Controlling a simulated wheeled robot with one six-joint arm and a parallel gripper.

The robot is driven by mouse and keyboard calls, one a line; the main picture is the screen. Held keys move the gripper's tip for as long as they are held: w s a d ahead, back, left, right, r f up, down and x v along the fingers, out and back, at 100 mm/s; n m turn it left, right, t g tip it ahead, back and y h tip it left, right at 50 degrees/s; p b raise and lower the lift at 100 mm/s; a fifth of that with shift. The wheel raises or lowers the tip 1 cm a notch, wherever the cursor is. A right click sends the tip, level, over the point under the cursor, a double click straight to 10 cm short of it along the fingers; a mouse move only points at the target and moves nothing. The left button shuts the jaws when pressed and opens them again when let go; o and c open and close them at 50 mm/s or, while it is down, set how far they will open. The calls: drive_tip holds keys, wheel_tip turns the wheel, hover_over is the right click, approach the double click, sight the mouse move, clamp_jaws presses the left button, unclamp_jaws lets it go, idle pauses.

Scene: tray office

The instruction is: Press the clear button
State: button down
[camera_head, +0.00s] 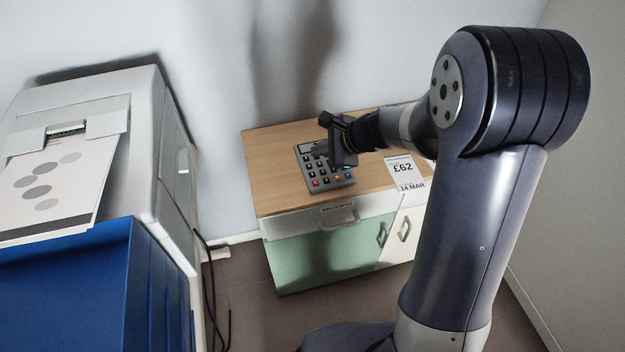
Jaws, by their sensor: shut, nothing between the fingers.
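A grey calculator (312,178) with dark keys lies on the wooden top of a low cabinet. A few coloured keys show along its near edge, red at left and blue beside it. The key labels are too small to read, so I cannot tell which is the clear button. My gripper (344,163) is shut and empty, over the right side of the calculator, and hides part of its keys and display. I cannot tell whether the fingertips touch a key.
A white card reading £62 and 14 MAR (402,171) lies right of the calculator. The cabinet (270,150) stands against the wall, with a drawer handle (339,216) in front. A white printer (105,95) and a blue box (65,290) fill the left side.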

sight(319, 185)
wheel_tip(319, 185, down, 9)
drive_tip(key=b, duration=0.7)
drive_tip(key=shift+r+b, duration=0.1)
drive_tip(key=shift+b, duration=0.3)
idle(1.7)
drive_tip(key=shift+f+b, duration=0.4)
drive_tip(key=shift+b, duration=0.05)
drive_tip(key=shift+f+b, duration=0.35)
drive_tip(key=shift+b, duration=0.05)
idle(0.4)
drive_tip(key=shift+r, duration=0.1)
drive_tip(key=shift+r+p, duration=0.65)
drive_tip(key=shift+r, duration=0.05)
drive_tip(key=shift+r, duration=0.1)
drive_tip(key=shift+r+p, duration=2.05)
drive_tip(key=shift+r, duration=0.35)
